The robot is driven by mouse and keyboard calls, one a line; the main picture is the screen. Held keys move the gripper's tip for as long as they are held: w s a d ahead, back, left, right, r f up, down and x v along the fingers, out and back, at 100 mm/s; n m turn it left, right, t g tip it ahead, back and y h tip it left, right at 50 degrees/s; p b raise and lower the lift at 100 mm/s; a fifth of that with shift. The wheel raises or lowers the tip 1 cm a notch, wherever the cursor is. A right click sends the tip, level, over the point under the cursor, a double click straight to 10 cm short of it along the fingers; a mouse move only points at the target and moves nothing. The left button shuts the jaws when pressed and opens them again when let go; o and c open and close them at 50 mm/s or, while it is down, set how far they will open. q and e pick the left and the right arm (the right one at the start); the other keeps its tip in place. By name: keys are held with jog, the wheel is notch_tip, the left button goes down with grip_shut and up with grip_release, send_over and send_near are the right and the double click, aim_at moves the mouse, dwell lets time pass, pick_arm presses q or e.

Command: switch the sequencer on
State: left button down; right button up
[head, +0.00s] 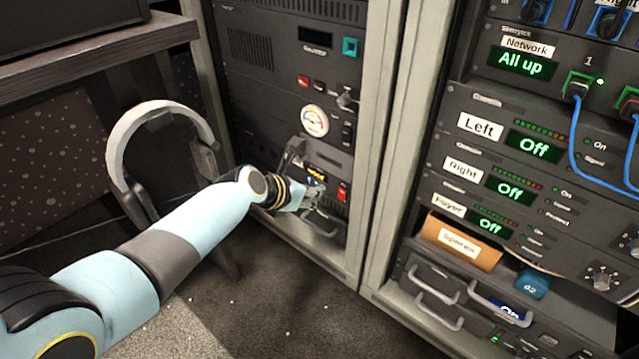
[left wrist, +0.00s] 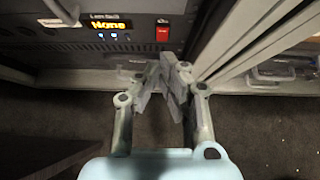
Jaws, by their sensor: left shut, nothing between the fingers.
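My left gripper (head: 314,207) is shut and empty in front of the lowest unit of the left rack. In the left wrist view its closed fingers (left wrist: 172,78) point at the rack's lower edge, below that unit's face. The unit has a small display (left wrist: 91,22) with yellow letters that read "None", a row of small blue lights and a red switch (left wrist: 162,32). The red switch also shows in the head view (head: 342,192), just right of and above the fingers. The small label above the display is too blurred to read, so I cannot tell whether this is the sequencer. My right gripper is out of view.
The right rack (head: 470,98) has displays reading "Off" and blue cables. Dark floor (head: 290,310) is open below.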

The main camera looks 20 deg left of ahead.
pick_arm(q)
jog(key=p+v, duration=0.1)
jog(key=v, duration=0.1)
jog(key=p+v, duration=0.1)
jog(key=v, duration=0.1)
jog(key=shift+w+r, duration=0.25)
jog(key=shift+w, duration=0.05)
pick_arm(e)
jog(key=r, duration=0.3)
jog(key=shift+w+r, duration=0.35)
